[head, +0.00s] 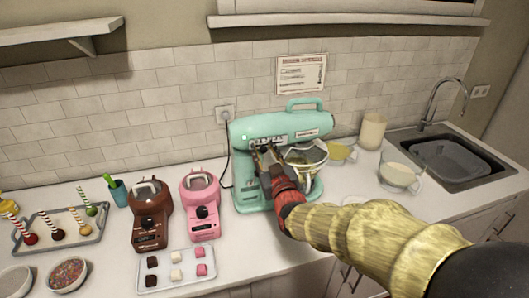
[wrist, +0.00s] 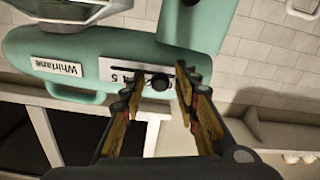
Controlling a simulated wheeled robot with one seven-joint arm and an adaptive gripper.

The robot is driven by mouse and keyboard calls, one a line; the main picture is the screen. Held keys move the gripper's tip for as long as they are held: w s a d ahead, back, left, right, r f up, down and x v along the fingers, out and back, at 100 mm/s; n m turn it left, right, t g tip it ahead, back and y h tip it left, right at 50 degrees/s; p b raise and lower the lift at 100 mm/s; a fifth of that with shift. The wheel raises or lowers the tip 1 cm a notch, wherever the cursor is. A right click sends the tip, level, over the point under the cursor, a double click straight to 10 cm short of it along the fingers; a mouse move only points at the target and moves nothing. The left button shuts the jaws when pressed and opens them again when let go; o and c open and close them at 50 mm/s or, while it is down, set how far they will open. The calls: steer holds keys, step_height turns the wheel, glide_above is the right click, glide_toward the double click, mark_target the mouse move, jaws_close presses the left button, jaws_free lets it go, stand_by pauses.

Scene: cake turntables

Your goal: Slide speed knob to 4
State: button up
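A mint-green stand mixer (head: 290,127) stands on the counter, with a metal bowl (head: 303,172) at its front. In the wrist view the mixer body (wrist: 120,45) fills the upper part and carries a "Whirlane" label (wrist: 57,67). Right of this is a white speed scale with a dark slot and a round black speed knob (wrist: 160,83). My gripper (head: 265,155) covers the scale in the head view.
Brown (head: 151,215) and pink (head: 202,205) small appliances stand left of the mixer, with a tray of sweets (head: 178,285) in front. A paper sign (head: 301,74) hangs on the wall.

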steer(key=c, duration=0.6)
jaws_close()
